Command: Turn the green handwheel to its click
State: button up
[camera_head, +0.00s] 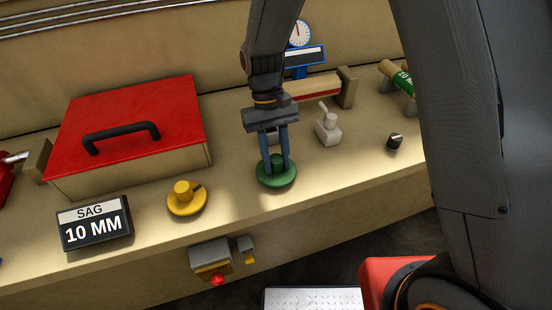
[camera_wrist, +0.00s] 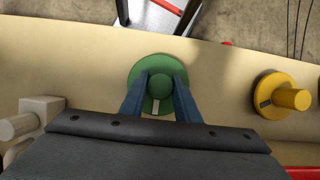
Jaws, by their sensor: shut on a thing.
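The green handwheel (camera_head: 277,181) is a round green disc with a raised hub, lying flat on the bench near its front edge. My gripper (camera_head: 275,160) points down over it, with its blue fingers shut on the central hub. In the wrist view, the handwheel (camera_wrist: 150,75) sits between the fingertips of my gripper (camera_wrist: 160,88). A pale mark shows on the disc on the side toward the wrist. The far side of the hub is partly hidden by the fingers in the head view.
A yellow knob (camera_head: 187,197) stands to the left, beside a "SAG 10 MM" sign (camera_head: 94,224). A red-lidded box (camera_head: 130,125) stands behind them. A pale lever fixture (camera_head: 328,127) and a small black knob (camera_head: 394,142) are to the right. A red button box (camera_head: 212,260) hangs on the front face.

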jog(key=o, duration=1)
jog(key=shift+o, duration=0.2)
jog(key=b+v, duration=0.2)
jog(key=v, duration=0.5)
jog(key=shift+r, duration=0.4)
jog(key=shift+w, duration=0.1)
